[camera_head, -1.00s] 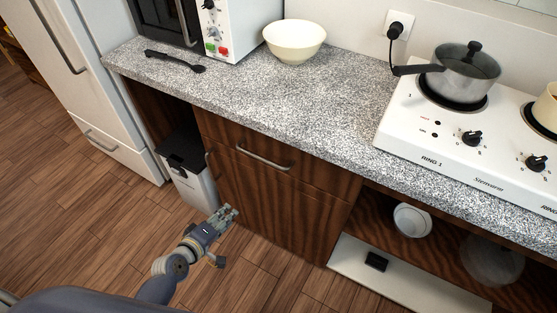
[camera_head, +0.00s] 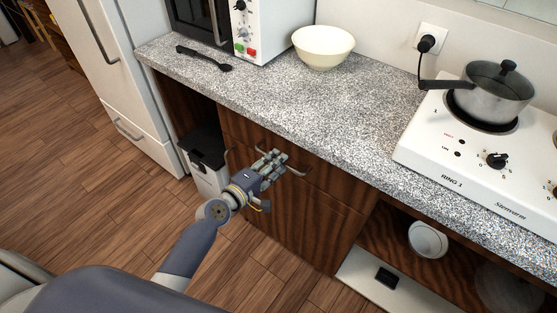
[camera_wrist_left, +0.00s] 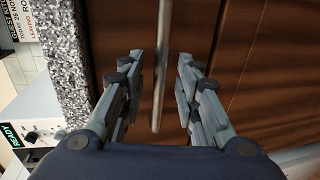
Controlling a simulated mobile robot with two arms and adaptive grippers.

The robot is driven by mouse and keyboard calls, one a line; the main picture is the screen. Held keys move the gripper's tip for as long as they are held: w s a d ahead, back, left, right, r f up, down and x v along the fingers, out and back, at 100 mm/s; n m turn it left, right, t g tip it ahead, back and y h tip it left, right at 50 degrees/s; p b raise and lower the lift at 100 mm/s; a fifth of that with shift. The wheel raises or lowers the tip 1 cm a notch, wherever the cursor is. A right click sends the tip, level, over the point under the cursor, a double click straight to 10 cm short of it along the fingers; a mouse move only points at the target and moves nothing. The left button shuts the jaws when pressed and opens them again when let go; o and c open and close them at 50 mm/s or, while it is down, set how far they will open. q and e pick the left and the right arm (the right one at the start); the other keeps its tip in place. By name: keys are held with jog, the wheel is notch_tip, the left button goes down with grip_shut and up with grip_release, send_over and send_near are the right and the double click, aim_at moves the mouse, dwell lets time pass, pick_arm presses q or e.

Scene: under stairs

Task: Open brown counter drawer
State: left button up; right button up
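The brown counter drawer (camera_head: 325,178) is under the granite counter and looks closed. Its metal bar handle (camera_head: 297,172) is partly hidden behind my left gripper in the head view. My left gripper (camera_head: 278,160) is at the drawer front, by the left part of the handle. In the left wrist view the gripper (camera_wrist_left: 158,75) is open, with its two fingers apart. The handle (camera_wrist_left: 159,100) runs between the fingers, and I see no finger closed on it. My right gripper is not in view.
The speckled counter edge (camera_head: 330,155) overhangs the drawer. A cupboard door (camera_head: 310,220) is below it, and a grey bin (camera_head: 205,165) stands to the left. A bowl (camera_head: 323,46), a black utensil (camera_head: 205,57) and a hob with a pot (camera_head: 492,95) are on the counter.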

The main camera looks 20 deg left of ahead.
pick_arm(q)
jog(key=shift+x, duration=1)
grip_shut()
